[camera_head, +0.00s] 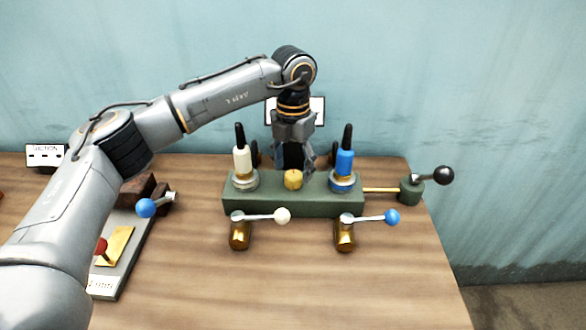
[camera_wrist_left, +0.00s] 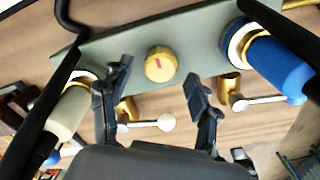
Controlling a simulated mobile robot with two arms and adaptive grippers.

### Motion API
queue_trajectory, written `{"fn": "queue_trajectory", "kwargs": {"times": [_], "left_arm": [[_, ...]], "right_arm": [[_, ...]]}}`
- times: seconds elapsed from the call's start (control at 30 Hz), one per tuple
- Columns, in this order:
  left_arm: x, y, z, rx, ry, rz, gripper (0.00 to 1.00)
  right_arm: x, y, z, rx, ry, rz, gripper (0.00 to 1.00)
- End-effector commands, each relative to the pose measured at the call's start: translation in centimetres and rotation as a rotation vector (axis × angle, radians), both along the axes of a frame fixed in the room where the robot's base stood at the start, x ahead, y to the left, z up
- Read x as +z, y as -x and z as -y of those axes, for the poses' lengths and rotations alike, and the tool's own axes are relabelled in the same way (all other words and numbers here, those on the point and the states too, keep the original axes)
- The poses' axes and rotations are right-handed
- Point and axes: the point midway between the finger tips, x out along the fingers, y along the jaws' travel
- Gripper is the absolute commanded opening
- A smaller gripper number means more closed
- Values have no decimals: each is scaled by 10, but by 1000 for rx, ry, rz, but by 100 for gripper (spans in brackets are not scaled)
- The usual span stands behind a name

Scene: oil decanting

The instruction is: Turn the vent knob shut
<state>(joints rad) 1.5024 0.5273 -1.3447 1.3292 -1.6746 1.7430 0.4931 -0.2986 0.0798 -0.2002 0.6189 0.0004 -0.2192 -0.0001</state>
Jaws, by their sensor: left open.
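The vent knob, taken to be the small brass-yellow knob (camera_head: 293,180), sits on the middle of the green manifold block (camera_head: 295,206) in the head view. In the left wrist view, the knob (camera_wrist_left: 160,64) shows its round top with a short red mark. My left gripper (camera_head: 294,168) is over the block, just behind and above the knob in the head view. In the left wrist view, the fingers (camera_wrist_left: 158,80) are open, apart and on either side of the knob, with clear gaps. Nothing is held. My right gripper is not in view.
A white-topped valve (camera_head: 242,160) and a blue-topped valve (camera_head: 344,163) stand close on either side of the knob. White-ball (camera_head: 282,215) and blue-ball (camera_head: 391,216) levers are in front. A black-ball lever (camera_head: 443,175) is at right.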

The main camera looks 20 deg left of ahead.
Motion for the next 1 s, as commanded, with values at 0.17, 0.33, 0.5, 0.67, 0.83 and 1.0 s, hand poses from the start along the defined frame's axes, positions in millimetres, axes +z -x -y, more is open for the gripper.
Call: {"fn": "queue_trajectory", "kwargs": {"times": [0.17,0.33,0.5,0.67,0.83,1.0], "left_arm": [[39,-1,1,-1,2,7,62],[74,-1,1,1,2,6,62],[97,-1,0,0,0,4,62],[106,-1,0,0,1,3,62],[107,-1,0,0,1,3,62],[107,-1,0,0,1,3,62]], "right_arm": [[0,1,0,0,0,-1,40],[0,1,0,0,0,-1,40],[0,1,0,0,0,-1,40],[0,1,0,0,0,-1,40],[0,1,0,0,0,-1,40],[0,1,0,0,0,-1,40]]}}
